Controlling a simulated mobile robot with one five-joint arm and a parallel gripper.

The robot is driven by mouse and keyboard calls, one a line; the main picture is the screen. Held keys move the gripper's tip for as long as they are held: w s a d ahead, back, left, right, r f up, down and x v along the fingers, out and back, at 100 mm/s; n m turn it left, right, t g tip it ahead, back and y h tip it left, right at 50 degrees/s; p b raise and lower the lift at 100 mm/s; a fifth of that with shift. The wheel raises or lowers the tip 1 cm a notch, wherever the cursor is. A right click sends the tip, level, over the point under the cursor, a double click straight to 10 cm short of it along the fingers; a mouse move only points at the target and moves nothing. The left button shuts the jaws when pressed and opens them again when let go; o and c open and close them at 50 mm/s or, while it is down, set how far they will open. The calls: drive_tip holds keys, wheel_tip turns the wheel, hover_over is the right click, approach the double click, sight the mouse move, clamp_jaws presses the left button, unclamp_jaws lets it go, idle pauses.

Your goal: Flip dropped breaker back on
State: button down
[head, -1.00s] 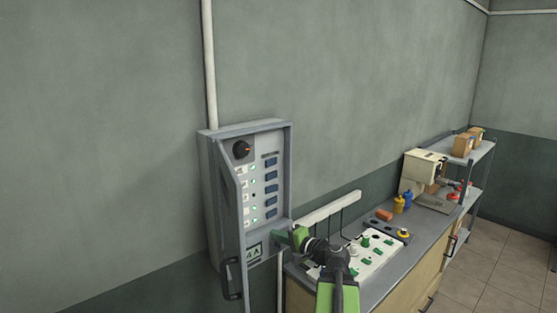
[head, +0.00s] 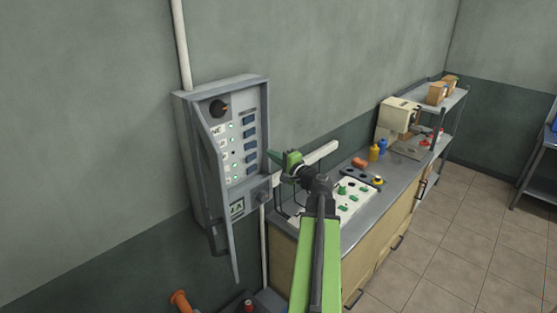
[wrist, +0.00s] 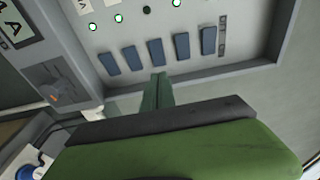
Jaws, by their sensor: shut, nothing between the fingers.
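The open grey breaker panel (head: 262,100) hangs on the wall, holding a column of several blue breakers (head: 249,120). In the wrist view the blue breakers form a row. The lamp (wrist: 147,10) by the middle breaker (wrist: 156,52) is dark; the other visible lamps show whitish-green light. I cannot tell the middle breaker's tilt from the others. My gripper (head: 275,158) is at the panel's right edge, at the height of the lower breakers. In the wrist view its green fingers (wrist: 158,88) are shut and empty, their tip just below the middle breaker; contact cannot be told.
The panel's door (head: 216,185) stands open on the left. To the right is a workbench (head: 345,232) with a white control board (head: 352,196), bottles (head: 378,150) and a machine. Tiled floor (head: 440,240) at right is clear.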

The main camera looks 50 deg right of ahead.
sight(256, 145)
drive_tip(key=w, duration=0.2)
drive_tip(key=w+d, duration=0.1)
drive_tip(key=w, duration=0.4)
drive_tip(key=shift+w+d, duration=0.2)
drive_tip(key=shift+d, duration=0.05)
drive_tip(key=shift+w+a+y, duration=0.25)
drive_tip(key=shift+w+y, duration=0.05)
drive_tip(key=shift+w, duration=0.1)
drive_tip(key=shift+s+d, duration=0.2)
drive_tip(key=shift+s, duration=0.45)
drive_tip(key=s, duration=1.3)
drive_tip(key=shift+d, duration=0.4)
